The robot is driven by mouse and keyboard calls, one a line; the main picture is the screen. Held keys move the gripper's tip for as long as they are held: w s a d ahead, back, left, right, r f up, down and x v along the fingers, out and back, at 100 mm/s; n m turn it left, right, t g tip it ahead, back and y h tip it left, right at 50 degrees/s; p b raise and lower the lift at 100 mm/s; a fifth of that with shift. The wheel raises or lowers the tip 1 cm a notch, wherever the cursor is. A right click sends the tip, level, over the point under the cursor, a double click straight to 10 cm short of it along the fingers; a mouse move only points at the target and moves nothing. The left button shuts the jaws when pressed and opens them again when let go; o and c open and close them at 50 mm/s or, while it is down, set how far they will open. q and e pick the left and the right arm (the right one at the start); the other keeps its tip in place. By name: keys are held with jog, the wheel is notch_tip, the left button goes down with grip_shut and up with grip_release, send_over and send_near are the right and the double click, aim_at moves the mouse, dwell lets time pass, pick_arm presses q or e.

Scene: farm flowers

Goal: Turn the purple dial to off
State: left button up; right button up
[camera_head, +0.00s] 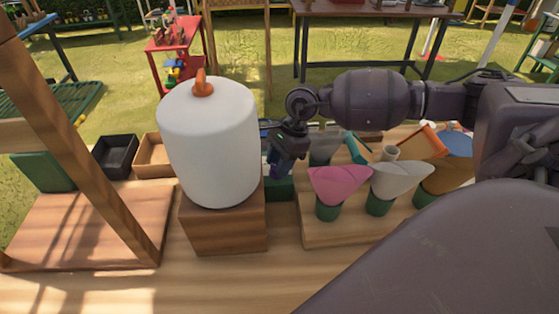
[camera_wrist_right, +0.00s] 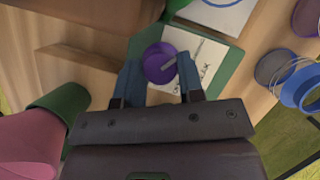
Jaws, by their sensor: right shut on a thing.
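The purple dial (camera_wrist_right: 158,62) shows in the right wrist view on a white panel (camera_wrist_right: 207,66) with dark lettering, set in a green box. A small grey pointer bar lies across the dial's edge toward the panel's lettering. I cannot read the lettering surely. My right gripper (camera_wrist_right: 160,76) is shut on the dial, with one blue-grey finger at each side. In the head view my right gripper (camera_head: 280,165) reaches down to the green box (camera_head: 280,188), and the dial is mostly hidden. My left gripper is out of view.
A white round-topped canister (camera_head: 212,135) with an orange knob stands on a wooden block (camera_head: 224,228), left of the gripper. Pink (camera_head: 338,183) and white paper cones (camera_head: 400,180) stand on a wooden board to the right. Dark (camera_head: 116,154) and wooden trays are farther left.

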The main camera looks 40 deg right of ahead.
jog(key=shift+r+m+t+p, duration=0.2)
jog(key=shift+m+t+p, duration=0.35)
jog(key=shift+m, duration=0.55)
jog(key=m+t+h+p, duration=0.1)
jog(key=m+p, duration=0.2)
jog(key=m, duration=0.1)
jog(key=shift+s+a, duration=0.1)
jog(key=shift+s, duration=0.05)
jog(key=m+t+p, duration=0.1)
jog(key=m, duration=0.1)
jog(key=shift+m+h, duration=0.3)
jog(key=shift+m, duration=0.1)
jog(key=shift+s+f+m+t+h+p, duration=0.15)
jog(key=shift+m+h+p, duration=0.15)
jog(key=shift+m, duration=0.4)
jog(key=shift+w+f+m+t+h+p, duration=0.1)
jog(key=shift+m+h+p, duration=0.1)
jog(key=shift+m+p, duration=0.35)
jog(key=shift+m, duration=0.25)
jog(key=o, duration=0.9)
